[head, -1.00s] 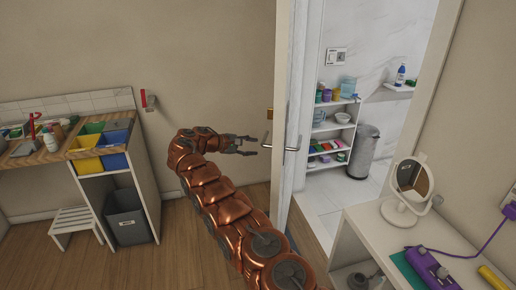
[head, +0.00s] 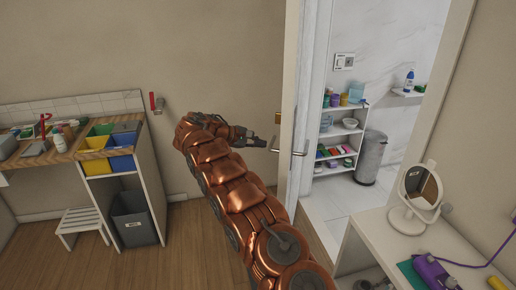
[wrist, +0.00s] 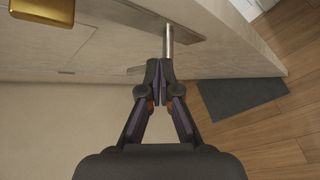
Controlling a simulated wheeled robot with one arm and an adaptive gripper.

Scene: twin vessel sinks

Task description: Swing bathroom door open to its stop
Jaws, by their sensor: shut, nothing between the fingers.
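The bathroom door (head: 288,60) stands ajar and shows nearly edge-on in the head view. A metal lever handle (head: 299,153) sticks out from it at mid height. My gripper (head: 271,144) is at the left side of the door, level with the handle. In the wrist view my gripper (wrist: 160,66) is shut and empty, its fingertips close to the metal handle shaft (wrist: 168,38). I cannot tell whether they touch it. A brass-coloured fitting (wrist: 45,10) is at the top left of that view, and it also shows on the door in the head view (head: 277,117).
Beyond the doorway are a white shelf (head: 322,152) and a grey bin (head: 371,158). A white vanity with a round mirror (head: 420,188) stands at the right. A bin unit (head: 150,200) and stool (head: 80,222) are at the left. A dark mat (wrist: 240,98) lies on the floor.

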